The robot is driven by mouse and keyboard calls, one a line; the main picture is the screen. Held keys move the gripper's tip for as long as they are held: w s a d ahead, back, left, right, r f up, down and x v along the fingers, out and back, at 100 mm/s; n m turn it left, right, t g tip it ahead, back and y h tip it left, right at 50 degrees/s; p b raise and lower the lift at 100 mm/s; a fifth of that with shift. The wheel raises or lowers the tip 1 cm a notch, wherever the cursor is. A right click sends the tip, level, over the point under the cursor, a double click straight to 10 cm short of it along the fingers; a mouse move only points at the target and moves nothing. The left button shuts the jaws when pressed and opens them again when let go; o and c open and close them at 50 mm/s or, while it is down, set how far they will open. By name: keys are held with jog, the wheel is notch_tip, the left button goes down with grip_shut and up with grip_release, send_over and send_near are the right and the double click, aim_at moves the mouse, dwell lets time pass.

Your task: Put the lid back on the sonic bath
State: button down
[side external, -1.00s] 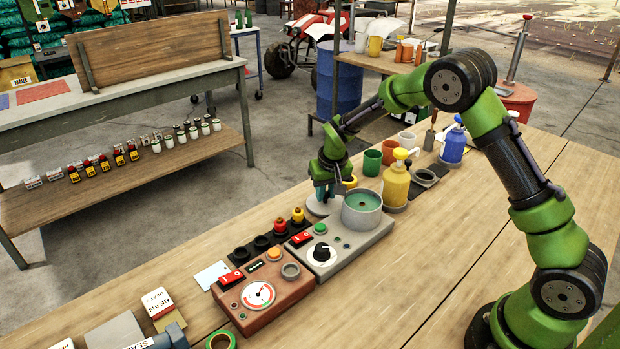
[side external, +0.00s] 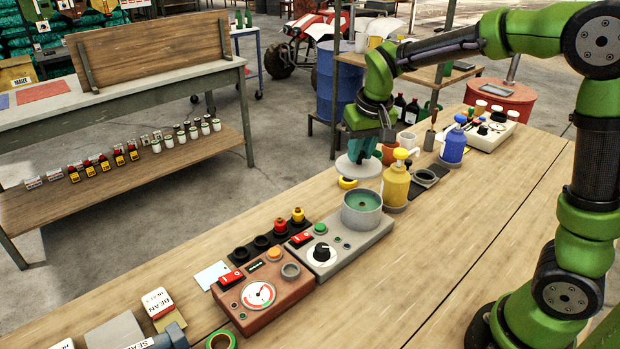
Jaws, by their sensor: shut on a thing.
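The sonic bath (side external: 362,222) is a grey box with a round open tank holding green liquid, a black knob and a red switch, in the middle of the bench. My gripper (side external: 362,155) is shut on the lid (side external: 358,168), a pale grey disc. It holds the lid up above the bench, just beyond the tank in the picture and apart from it. The fingertips at the lid's knob are partly hard to make out.
A yellow pump bottle (side external: 396,186) stands close to the right of the lid, with a blue pump bottle (side external: 453,147) farther back. A yellow ring (side external: 348,182) lies below the lid. A brown control box (side external: 262,293) adjoins the bath.

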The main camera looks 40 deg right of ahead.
jog(key=shift+s+f, duration=0.2)
jog(key=shift+s, duration=0.55)
jog(key=shift+s+d+f, duration=0.1)
jog(key=shift+s+f, duration=0.2)
jog(key=shift+f, duration=3.2)
jog(key=shift+f, duration=0.15)
jog(key=shift+c, duration=2)
grip_release()
jog(key=shift+r, duration=3.5)
jog(key=shift+c, duration=0.3)
